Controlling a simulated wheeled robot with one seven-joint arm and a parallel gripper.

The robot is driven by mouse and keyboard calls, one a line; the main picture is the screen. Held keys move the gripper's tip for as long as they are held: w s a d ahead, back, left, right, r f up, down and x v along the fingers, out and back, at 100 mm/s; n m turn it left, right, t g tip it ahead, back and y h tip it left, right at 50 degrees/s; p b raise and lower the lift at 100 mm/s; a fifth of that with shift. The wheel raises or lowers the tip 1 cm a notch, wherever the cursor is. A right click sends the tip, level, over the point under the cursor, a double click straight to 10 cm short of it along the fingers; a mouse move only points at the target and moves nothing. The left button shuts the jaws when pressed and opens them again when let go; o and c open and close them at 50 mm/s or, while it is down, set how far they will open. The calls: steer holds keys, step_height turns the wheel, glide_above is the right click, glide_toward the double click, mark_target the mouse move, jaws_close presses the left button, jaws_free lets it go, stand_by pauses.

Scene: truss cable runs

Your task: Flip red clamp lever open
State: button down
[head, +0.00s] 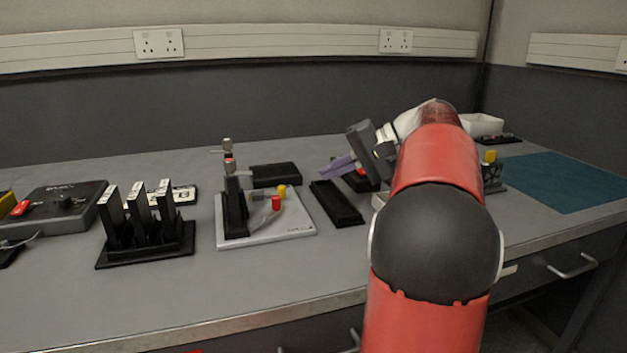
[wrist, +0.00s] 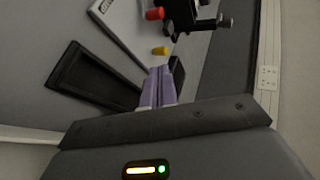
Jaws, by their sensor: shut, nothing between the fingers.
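A light grey plate (head: 290,228) carries a black clamp post (head: 236,210). A lever with a red tip (head: 276,203) and one with a yellow tip (head: 282,191) lie low beside the post. In the wrist view, the red tip (wrist: 155,14) is at the top and the yellow tip (wrist: 160,50) is closer to my fingers. My gripper (head: 325,173) has pale purple fingers, shut and empty, raised right of the plate and apart from both levers. The fingers also show in the wrist view (wrist: 161,70).
A black open tray (head: 336,204) lies between the plate and my arm. A black box (head: 275,175) sits behind the plate. A black rack with upright slabs (head: 145,245) stands to the left. A teal mat (head: 565,182) lies at far right. The front bench strip is clear.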

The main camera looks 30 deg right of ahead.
steer(key=shift+s+d+r, duration=0.25)
steer(key=shift+d+r, duration=0.15)
steer(key=shift+d, duration=0.25)
steer(key=shift+s+d+r, duration=0.2)
steer(key=shift+d+r, duration=0.15)
steer(key=shift+d, duration=0.25)
